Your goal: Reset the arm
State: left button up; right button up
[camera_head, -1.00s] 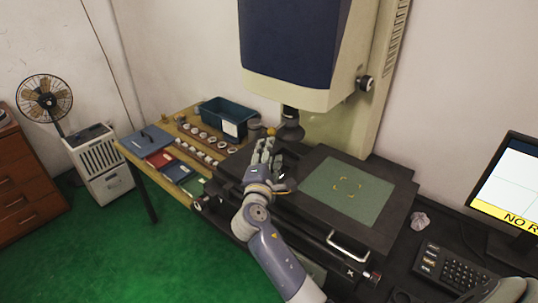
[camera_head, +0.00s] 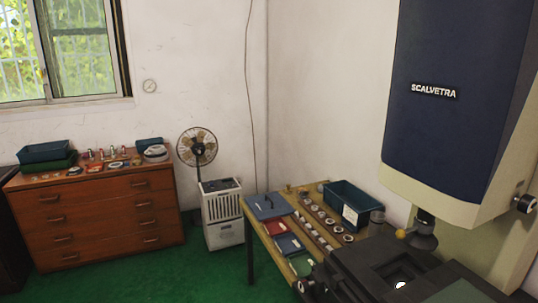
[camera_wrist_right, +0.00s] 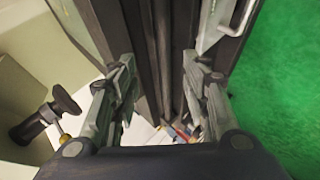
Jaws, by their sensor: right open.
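My right gripper (camera_wrist_right: 159,60) shows in the right wrist view, with its two grey fingers spread apart and nothing between them. Behind the fingers is a dark, railed structure (camera_wrist_right: 164,45). The right gripper and arm do not show in the head view. My left gripper is in neither current view. Several bearing rings (camera_head: 322,222) stand in rows on a wooden side table (camera_head: 262,240) in the head view. The tall measuring machine (camera_head: 450,130) stands at the right, above a dark stage (camera_head: 380,258).
A blue bin (camera_head: 347,203) and a blue folder (camera_head: 266,206) are on the side table. A fan (camera_head: 198,147), a white heater (camera_head: 222,213) and a brown drawer cabinet (camera_head: 95,215) stand further left. Green floor (camera_head: 200,268) is clear between them. A silver handle (camera_wrist_right: 240,18) is near the right finger.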

jog(key=s+a+f+m+g+y, duration=0.25)
jog(key=s+a, duration=0.25)
jog(key=s, duration=0.5)
jog(key=s+a+f+m+g+y, duration=0.25)
jog(key=s+a+y, duration=0.2)
jog(key=s, duration=0.55)
notch_tip(320, 180, down, 27)
jog(key=g+b, duration=0.1)
jog(key=b, duration=0.1)
jog(key=s+d+f+g+h+b, duration=0.1)
jog(key=s+d+f+b, duration=0.1)
jog(key=s+f, duration=1.6)
jog(key=shift+d+f+n+g, duration=0.3)
jog(key=shift+d+f+n, duration=0.05)
jog(key=shift+f+n, duration=0.1)
